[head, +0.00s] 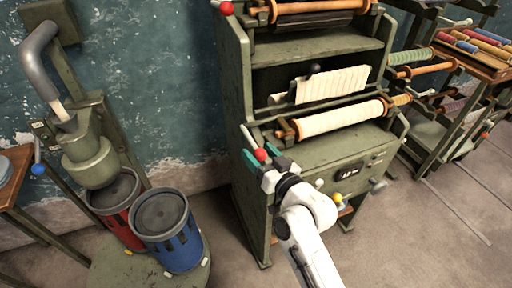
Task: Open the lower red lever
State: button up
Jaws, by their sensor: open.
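The lower red lever (261,155) shows as a red ball knob at the front left side of the green machine (250,215). An upper red lever knob (226,8) sits higher on the same machine, near the top left. My gripper (267,160) is open, with its teal fingertips on either side of the lower red knob in the picture. Whether the fingers touch the knob cannot be told. The gripper and wrist hide part of the machine's front; the lever's shaft is only partly seen.
A white roll (342,118) lies across the machine above the gripper. A yellow knob (338,200) and grey handle (378,186) are right of my wrist. A blue drum (180,258) and red drum (104,199) stand left.

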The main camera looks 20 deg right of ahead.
jog(key=shift+w+a, duration=0.15)
jog(key=shift+w, duration=0.7)
grip_shut()
